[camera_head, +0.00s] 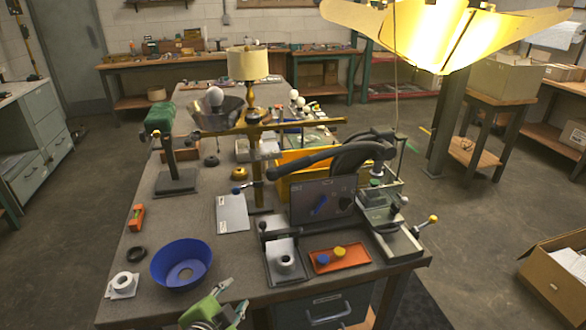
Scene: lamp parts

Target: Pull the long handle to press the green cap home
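A dark press (360,155) stands at the right part of the bench. My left gripper (234,295) is at the bottom edge, in front of the bench. Its two tips stand apart with nothing seen between them. It is well below and apart from the handle. My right gripper is not in view.
A blue bowl (181,263), a white card (232,213), a dark panel (322,203), an orange tray (339,259) and a brass lamp stand (256,160) crowd the bench. A large lit shade (440,35) hangs at the upper right. Some bench is bare between bowl and card.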

